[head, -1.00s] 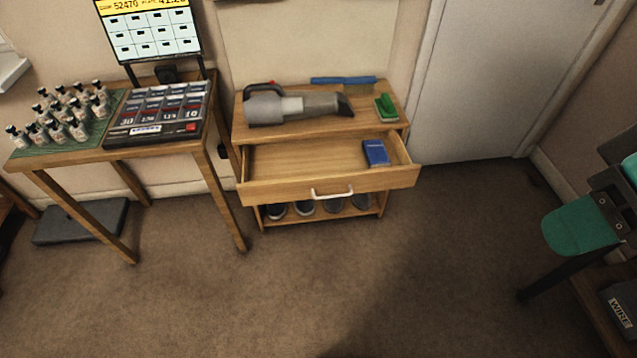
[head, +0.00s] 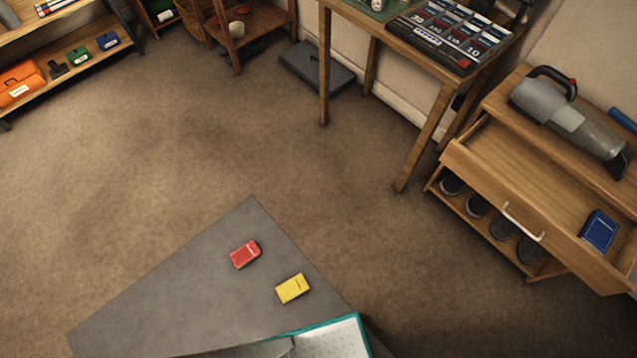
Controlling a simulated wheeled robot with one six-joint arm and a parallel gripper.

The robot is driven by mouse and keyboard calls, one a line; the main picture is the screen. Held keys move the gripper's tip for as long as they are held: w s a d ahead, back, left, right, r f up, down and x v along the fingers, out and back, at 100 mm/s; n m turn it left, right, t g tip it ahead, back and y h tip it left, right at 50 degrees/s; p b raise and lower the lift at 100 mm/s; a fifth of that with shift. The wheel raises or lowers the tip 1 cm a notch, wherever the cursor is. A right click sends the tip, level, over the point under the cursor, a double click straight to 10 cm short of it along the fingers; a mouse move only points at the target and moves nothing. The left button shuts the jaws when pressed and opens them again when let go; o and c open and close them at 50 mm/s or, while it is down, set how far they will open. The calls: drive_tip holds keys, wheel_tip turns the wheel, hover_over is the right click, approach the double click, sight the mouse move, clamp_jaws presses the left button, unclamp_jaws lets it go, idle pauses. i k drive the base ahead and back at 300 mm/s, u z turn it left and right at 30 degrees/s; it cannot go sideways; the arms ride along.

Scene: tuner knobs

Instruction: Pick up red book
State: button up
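A small red book (head: 245,254) lies flat on a grey surface (head: 170,290) in the lower middle of the head view. A yellow book (head: 292,288) lies just below and to the right of it, apart from it. A blue book (head: 599,230) lies in the open drawer (head: 525,185) at the right. My gripper is not in view.
A teal-edged box or tray (head: 340,335) with a pale inside stands at the bottom edge. The wooden table (head: 435,125) and the drawer unit are at the upper right. Shelves (head: 80,70) stand at the upper left. Open carpet (head: 150,150) lies between.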

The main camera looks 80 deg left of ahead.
sight(248, 253)
drive_tip(key=k, duration=1)
drive_tip(key=z, duration=1.4)
drive_tip(key=i, duration=0.8)
drive_tip(key=u, duration=5.6)
drive_tip(key=i, duration=0.35)
